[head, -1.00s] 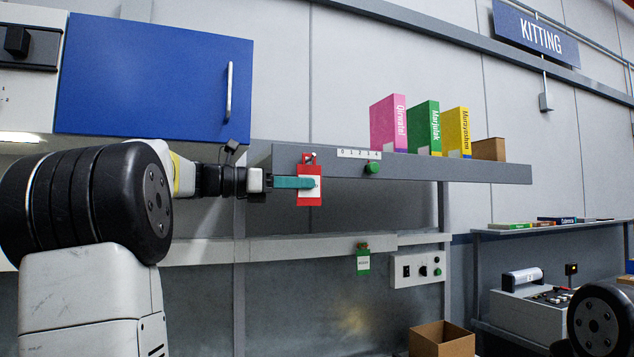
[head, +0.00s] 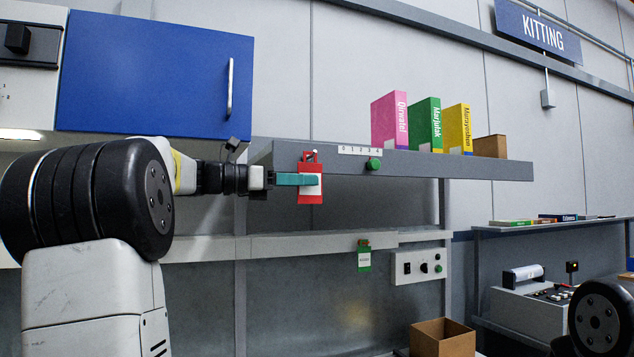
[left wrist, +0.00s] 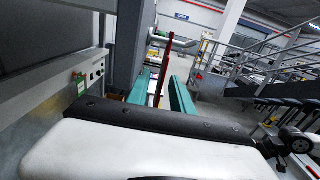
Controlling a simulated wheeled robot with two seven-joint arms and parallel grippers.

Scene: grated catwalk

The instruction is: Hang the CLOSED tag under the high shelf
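The red tag with a white label (head: 310,194) is upright at the front left of the high shelf (head: 460,167); its lettering is unreadable behind a finger. Its slotted top overlaps a small pale-tipped peg (head: 315,152); I cannot tell whether the peg passes through the slot. My left gripper (head: 308,180) reaches in from the left, one teal finger across the tag's front. In the left wrist view, the teal fingers (left wrist: 163,90) stand apart, with the tag (left wrist: 168,48) edge-on between them and gaps visible. My right gripper is out of view.
Pink, green and yellow boxes (head: 428,125) and a brown carton stand on the shelf. A green knob (head: 374,165) sits on its front edge. A green tag (head: 364,260) hangs on the lower rail. A blue cabinet (head: 150,80) is upper left. An open carton (head: 440,340) is below.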

